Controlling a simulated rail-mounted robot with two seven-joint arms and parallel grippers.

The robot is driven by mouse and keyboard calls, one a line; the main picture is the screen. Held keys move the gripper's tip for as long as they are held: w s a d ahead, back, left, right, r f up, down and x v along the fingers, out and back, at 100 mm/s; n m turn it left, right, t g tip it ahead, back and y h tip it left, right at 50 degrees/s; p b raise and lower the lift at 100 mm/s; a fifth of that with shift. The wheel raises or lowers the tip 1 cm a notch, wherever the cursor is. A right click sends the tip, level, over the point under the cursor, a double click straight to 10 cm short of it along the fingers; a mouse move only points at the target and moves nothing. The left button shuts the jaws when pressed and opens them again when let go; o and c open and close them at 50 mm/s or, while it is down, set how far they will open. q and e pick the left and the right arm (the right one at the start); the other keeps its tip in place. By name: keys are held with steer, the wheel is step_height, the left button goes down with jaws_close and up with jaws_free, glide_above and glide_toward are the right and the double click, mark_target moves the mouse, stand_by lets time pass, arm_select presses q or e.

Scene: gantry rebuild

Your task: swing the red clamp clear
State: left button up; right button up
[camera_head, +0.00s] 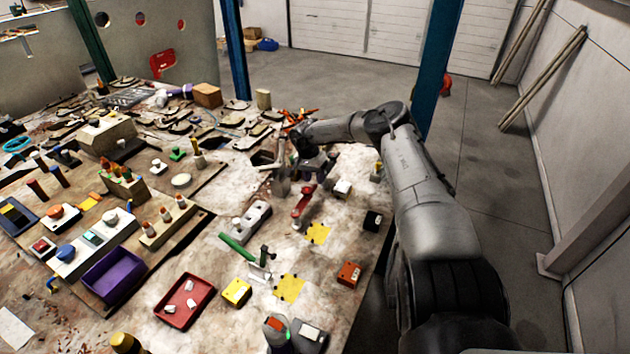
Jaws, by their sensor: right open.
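The red clamp (303,203) stands on the stained table right of the picture's middle. Its red arm runs from its upper end down to a low foot. My right gripper (291,183) points down just behind and to the left of the clamp's upper end. Its jaws are open; whether a finger touches the clamp cannot be told at this size. My right arm comes in from the lower right and bends over to the left above the table. My left gripper is not in view.
Yellow patches (318,234) lie near the red clamp. A black box (372,221) stands to its right. A red tray (185,301) and purple bin (113,275) are farther left.

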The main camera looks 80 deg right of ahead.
step_height(320, 180, up, 12)
steer(key=w, duration=0.2)
steer(key=shift+d+p, duration=0.4)
steer(key=shift+p, duration=0.05)
steer(key=shift+w+f, duration=0.1)
